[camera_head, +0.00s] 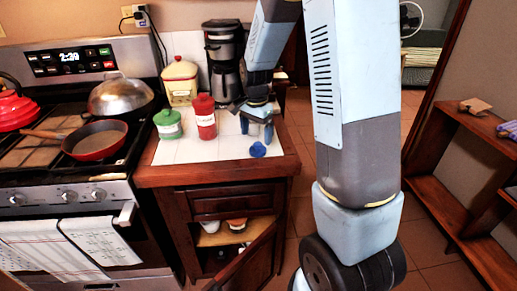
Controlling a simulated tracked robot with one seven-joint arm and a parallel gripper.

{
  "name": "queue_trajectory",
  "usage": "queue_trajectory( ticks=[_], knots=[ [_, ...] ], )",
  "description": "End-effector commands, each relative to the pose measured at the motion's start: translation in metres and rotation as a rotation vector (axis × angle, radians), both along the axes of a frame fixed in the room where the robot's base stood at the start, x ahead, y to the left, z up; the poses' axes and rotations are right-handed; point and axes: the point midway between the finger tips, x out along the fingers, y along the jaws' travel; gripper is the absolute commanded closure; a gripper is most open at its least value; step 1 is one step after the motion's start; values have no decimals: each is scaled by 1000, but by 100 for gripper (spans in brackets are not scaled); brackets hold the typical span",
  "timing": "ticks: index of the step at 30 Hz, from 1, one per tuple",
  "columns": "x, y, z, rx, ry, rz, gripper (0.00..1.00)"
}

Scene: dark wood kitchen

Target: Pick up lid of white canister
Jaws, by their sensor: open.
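A cream canister (181,90) with a yellowish lid (180,69) and a small red knob stands upright at the back of the white-tiled counter. The lid sits on top of it. It is the palest canister I can make out. My gripper (256,129) points down over the right part of the counter, to the right of the canister and nearer the front. Its fingers are apart, and I see nothing held between them. A small round blue object (258,150) is on the counter just below the fingers; whether it touches them is unclear.
A red jar (205,117) and a green jar (168,124) stand in front of the cream canister. A coffee maker (222,52) is behind, on its right. The stove (70,185) with pans is at left. A cabinet door (252,262) hangs open below.

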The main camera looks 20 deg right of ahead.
Motion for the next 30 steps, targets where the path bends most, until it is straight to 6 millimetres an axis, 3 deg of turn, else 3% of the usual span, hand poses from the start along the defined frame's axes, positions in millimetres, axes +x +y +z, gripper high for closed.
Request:
queue_trajectory(
  ticks=[10,20,30],
  knots=[
    [-2,-5,-43,0,2,-2,6],
    [-2,-5,-50,0,0,-2,6],
    [-2,-5,-49,0,0,-2,37]
  ],
)
